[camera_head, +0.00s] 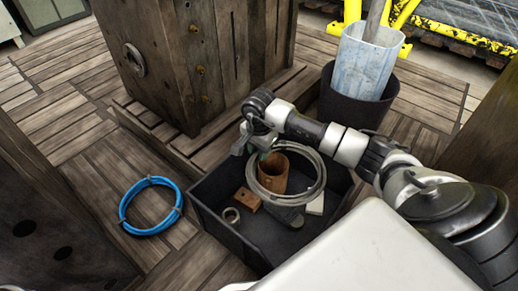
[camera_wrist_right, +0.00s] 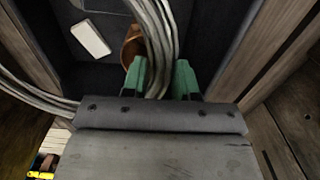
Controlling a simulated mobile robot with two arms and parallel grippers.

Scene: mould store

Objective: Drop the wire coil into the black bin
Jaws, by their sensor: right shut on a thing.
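The grey wire coil (camera_head: 321,178) hangs over the open black bin (camera_head: 222,232) in the head view. My right gripper (camera_head: 263,151) is shut on the coil's left upper side. In the right wrist view its green fingers (camera_wrist_right: 161,80) pinch the bundled strands of the coil (camera_wrist_right: 157,30), with the bin's dark inside (camera_wrist_right: 222,42) beyond. How far the coil is above the bin's contents is hard to tell. My left gripper is not in view.
The bin holds a rusty brown cylinder (camera_head: 273,176), a brown block (camera_head: 247,200), a small metal ring (camera_head: 231,215) and a pale block (camera_head: 316,204). A blue coil (camera_head: 151,207) lies on the plank floor to the left. A large wooden crate (camera_head: 200,60) stands behind.

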